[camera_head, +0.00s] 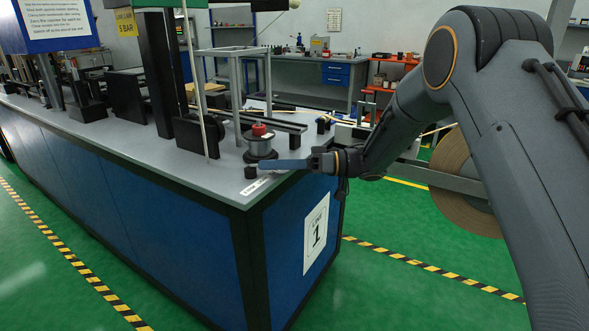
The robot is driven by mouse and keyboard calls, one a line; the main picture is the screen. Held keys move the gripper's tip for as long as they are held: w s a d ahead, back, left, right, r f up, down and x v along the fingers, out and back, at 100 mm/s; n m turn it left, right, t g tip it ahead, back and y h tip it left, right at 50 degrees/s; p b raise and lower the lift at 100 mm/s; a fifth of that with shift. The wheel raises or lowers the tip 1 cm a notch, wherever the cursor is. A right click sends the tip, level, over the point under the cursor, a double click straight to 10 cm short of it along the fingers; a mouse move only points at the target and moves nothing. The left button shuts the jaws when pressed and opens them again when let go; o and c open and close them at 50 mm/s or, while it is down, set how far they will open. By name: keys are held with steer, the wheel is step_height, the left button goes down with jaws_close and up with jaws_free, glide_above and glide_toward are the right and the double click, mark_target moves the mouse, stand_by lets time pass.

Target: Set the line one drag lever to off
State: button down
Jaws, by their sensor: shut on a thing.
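The line one drag unit is at the near right corner of the bench, a silver drum (259,147) with a red knob (259,129) on top and a dark base. A blue-grey bar, which looks like the drag lever (284,164), lies roughly level in front of the base, just above the bench top. My gripper (314,161) reaches in from the right and is shut on the lever at its right end. The fingertips are small here, and the exact contact is hard to make out. I cannot read the lever's setting marks.
The bench (150,135) runs away to the left, with dark posts and blocks on it. A white "LINE 1" sign (316,233) is on its end panel. A large brown roll (462,180) stands behind my arm at right. The green floor in front is clear.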

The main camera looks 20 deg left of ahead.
steer(key=shift+a+n+g+h+b, duration=0.25)
steer(key=shift+n+g+h+b, duration=0.3)
steer(key=shift+g, duration=0.45)
steer(key=shift+w+r, duration=0.15)
steer(key=shift+r, duration=0.05)
steer(key=c, duration=1.9)
jaws_free()
steer(key=shift+f, duration=0.1)
steer(key=shift+w+d, duration=0.15)
steer(key=shift+d, duration=0.05)
steer(key=v, duration=0.7)
steer(key=shift+d+b, duration=0.15)
steer(key=shift+b, duration=0.15)
steer(key=shift+w, duration=0.1)
